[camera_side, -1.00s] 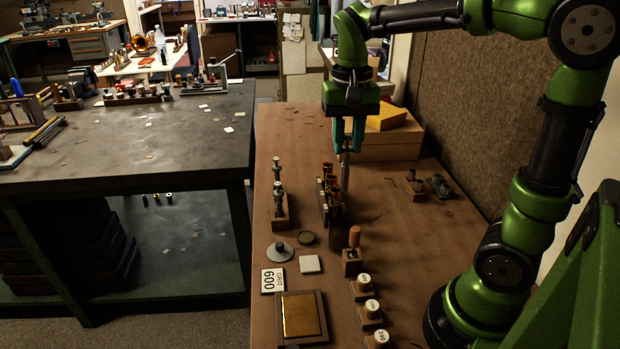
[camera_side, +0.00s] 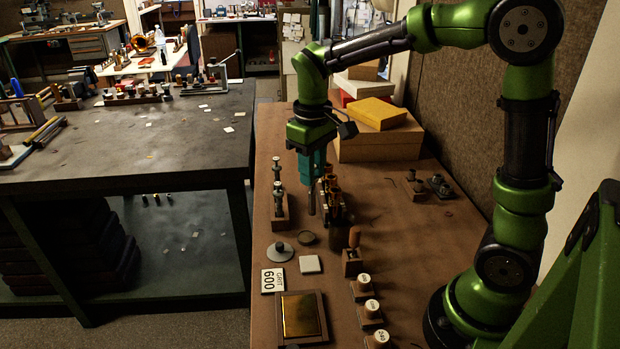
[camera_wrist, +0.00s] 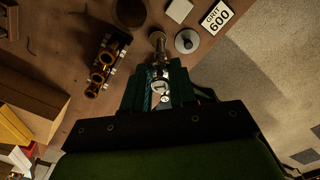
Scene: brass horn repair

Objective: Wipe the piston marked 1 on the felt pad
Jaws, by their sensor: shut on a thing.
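My gripper (camera_side: 312,180) is shut on a silver piston (camera_side: 311,203) that hangs upright below it, above the table. In the wrist view my gripper (camera_wrist: 160,75) holds the piston (camera_wrist: 157,42) by its end; a white disc with a dark mark, perhaps a 1, shows between the fingers. A small pale square pad (camera_side: 310,264) lies on the table nearer the camera; it also shows in the wrist view (camera_wrist: 179,10). A golden-brown square (camera_side: 300,315) sits in a wooden frame in front. I cannot tell which one is felt.
The brass valve block (camera_side: 334,200) stands just right of the piston. A wooden rack (camera_side: 280,213) with metal parts stands left. Boxes (camera_side: 380,140) stand behind.

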